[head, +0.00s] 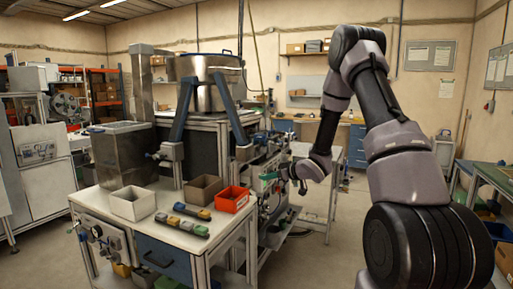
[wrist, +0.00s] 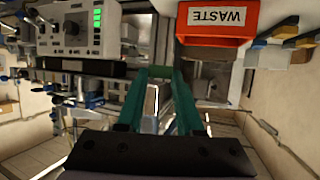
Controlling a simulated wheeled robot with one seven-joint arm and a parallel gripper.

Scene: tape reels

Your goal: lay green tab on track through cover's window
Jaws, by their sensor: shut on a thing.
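My gripper (head: 275,176) is to the right of the near worktable, at the side of the machine frame, with its fingers pointing left. In the wrist view, its two teal fingers (wrist: 158,88) are shut on the green tab (wrist: 158,73), which spans between their tips. The tab is held in the air, apart from any surface that I can make out. In the head view it is too small to tell from the fingers. I cannot clearly make out the track, the cover or its window in either view.
The red bin (head: 231,200), marked WASTE in the wrist view (wrist: 216,17), stands on the worktable's right edge. Coloured pieces (head: 184,226) lie left of it, near a white bin (head: 132,204) and a grey-brown bin (head: 203,189). A control box (wrist: 75,27) shows at upper left in the wrist view.

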